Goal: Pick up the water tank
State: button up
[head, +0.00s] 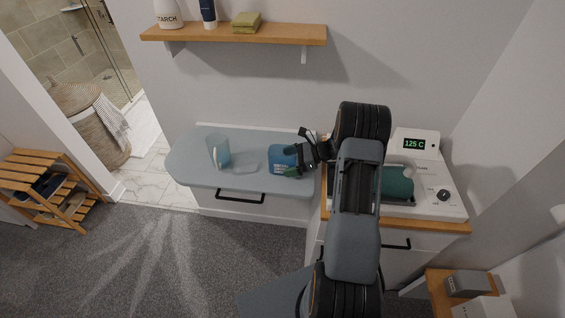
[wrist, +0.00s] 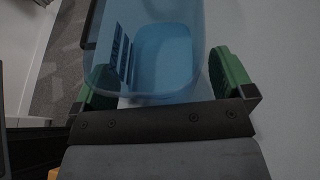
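A blue translucent water tank (head: 281,158) with lettering on its side stands on the right part of the grey-blue counter (head: 196,180). My gripper (head: 301,160) is at the tank's right side, with the arm partly in front. In the wrist view, the tank (wrist: 165,55) lies between the two green fingers of my gripper (wrist: 162,85). The fingers are wide apart, one toward each side of the tank. The right finger is very near the tank's wall; I cannot tell whether it touches. The left finger is partly overlapped by the tank.
A white machine (head: 425,170) reading 125 C sits on the wooden-topped cabinet at right. A wooden shelf (head: 285,34) hangs above. The counter's left end is clear.

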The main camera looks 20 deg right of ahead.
jog(key=c, duration=1)
jog(key=shift+c, duration=0.7)
jog(key=shift+r, duration=0.25)
